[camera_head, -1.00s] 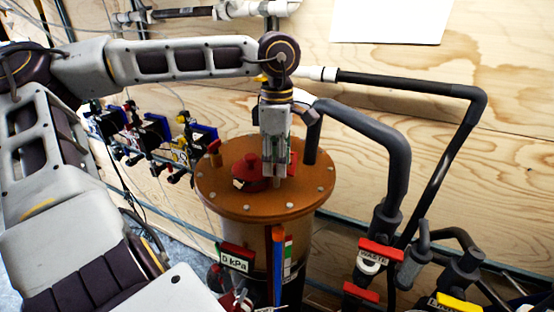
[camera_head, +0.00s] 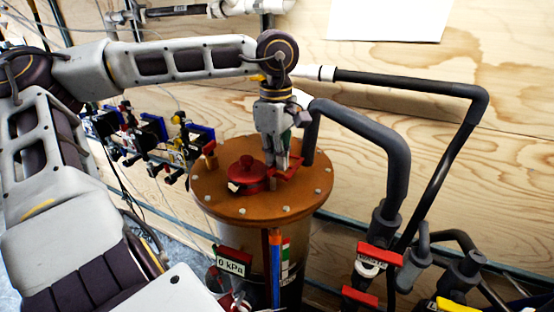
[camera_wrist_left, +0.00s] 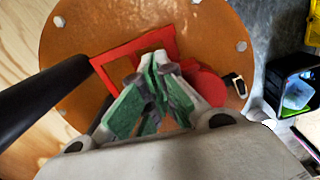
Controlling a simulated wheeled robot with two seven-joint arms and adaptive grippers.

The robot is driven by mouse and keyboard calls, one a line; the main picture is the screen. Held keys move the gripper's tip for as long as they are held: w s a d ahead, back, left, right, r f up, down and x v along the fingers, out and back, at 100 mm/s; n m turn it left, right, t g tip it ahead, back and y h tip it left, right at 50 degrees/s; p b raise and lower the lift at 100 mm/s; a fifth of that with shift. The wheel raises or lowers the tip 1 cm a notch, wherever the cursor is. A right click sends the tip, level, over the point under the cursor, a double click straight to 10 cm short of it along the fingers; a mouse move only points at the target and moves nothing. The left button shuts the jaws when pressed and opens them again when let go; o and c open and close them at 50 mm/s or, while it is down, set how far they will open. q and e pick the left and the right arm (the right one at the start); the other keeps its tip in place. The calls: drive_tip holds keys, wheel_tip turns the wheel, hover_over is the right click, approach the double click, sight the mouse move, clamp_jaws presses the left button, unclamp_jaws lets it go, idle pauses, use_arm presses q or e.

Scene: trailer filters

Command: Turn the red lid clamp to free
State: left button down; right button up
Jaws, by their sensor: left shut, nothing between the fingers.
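The red lid clamp (camera_head: 246,182) lies on the round orange-brown lid (camera_head: 228,207) of an upright tank. It has a round hub, and a frame-like red handle (camera_head: 290,168) shows toward the right. My left gripper (camera_head: 277,170) points down with its fingers together and empty, right at the handle beside the hub. In the left wrist view the fingertips (camera_wrist_left: 158,64) overlap the red frame (camera_wrist_left: 128,54), with the red hub (camera_wrist_left: 207,86) partly behind the fingers. Whether they touch the frame is unclear. My right gripper is not in view.
A thick grey hose (camera_head: 375,138) rises beside the lid on the right. Red-handled valves (camera_head: 380,255) are at lower right. Blue and yellow fittings (camera_head: 190,137) line the plywood wall on the left.

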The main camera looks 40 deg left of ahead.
use_arm(q)
drive_tip(key=c, duration=1.9)
unclamp_jaws()
drive_tip(key=s, duration=0.2)
drive_tip(key=shift+s+d+r, duration=0.15)
drive_tip(key=shift+s+d, duration=0.2)
drive_tip(key=shift+o, duration=1)
drive_tip(key=shift+s, duration=0.1)
drive_tip(key=o, duration=0.7)
drive_tip(key=shift+w+a+f, duration=0.1)
drive_tip(key=shift+w+f, duration=0.1)
drive_tip(key=shift+w, duration=0.45)
drive_tip(key=shift+o, duration=0.6)
drive_tip(key=shift+s+r, duration=0.1)
drive_tip(key=shift+s, duration=0.15)
drive_tip(key=shift+w+r, duration=0.15)
drive_tip(key=shift+r, duration=0.2)
wheel_tip(320, 180, up, 11)
drive_tip(key=shift+r, duration=0.15)
